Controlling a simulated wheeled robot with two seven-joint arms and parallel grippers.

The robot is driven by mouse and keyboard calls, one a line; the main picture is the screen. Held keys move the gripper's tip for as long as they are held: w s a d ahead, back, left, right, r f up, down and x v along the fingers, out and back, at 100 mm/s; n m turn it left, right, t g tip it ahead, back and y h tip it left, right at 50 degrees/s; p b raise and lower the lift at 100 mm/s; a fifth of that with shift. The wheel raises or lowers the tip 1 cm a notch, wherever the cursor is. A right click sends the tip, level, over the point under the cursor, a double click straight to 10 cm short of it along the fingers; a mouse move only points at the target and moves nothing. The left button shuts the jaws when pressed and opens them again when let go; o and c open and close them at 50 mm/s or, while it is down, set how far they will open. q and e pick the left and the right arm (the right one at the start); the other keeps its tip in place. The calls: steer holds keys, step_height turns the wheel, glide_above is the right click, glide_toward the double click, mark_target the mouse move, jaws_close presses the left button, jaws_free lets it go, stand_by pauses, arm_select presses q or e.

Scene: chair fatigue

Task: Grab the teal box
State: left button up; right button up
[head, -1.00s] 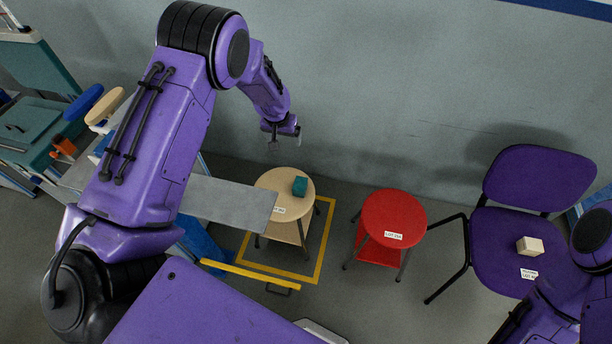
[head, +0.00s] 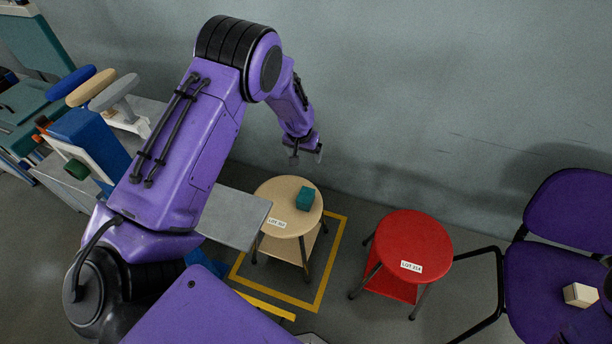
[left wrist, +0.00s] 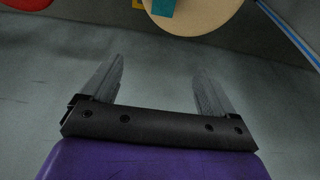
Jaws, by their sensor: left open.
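The teal box (head: 305,199) sits on the round wooden seat of the beige stool (head: 282,193), toward its right side. My left gripper (head: 307,158) is open and empty, above and behind the stool near the wall. In the left wrist view the left gripper's two fingers (left wrist: 158,88) stand wide apart with nothing between them. The teal box (left wrist: 163,7) shows there at the top edge, partly cut off, on the beige stool (left wrist: 205,15), beyond the fingertips. My right gripper does not show.
A red stool (head: 413,240) stands right of the beige one. A purple chair (head: 545,270) at the far right holds a cream block (head: 580,295). A grey metal plate (head: 235,217) lies close to the beige stool's left. Yellow tape (head: 330,262) marks the floor. The wall is close behind.

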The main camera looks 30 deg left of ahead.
arm_select(q)
steer(key=b, duration=1.7)
glide_above(306, 195)
steer(key=s, duration=0.2)
steer(key=f, duration=1.9)
steer(key=shift+w+d+f, duration=0.1)
steer(key=shift+d+f, duration=0.05)
steer(key=shift+d, duration=0.1)
steer(key=b+x, duration=0.1)
steer(key=x, duration=0.9)
steer(key=shift+a+f, duration=0.15)
steer(key=c, duration=1.2)
steer(key=shift+o, duration=0.2)
steer(key=shift+r, duration=0.2)
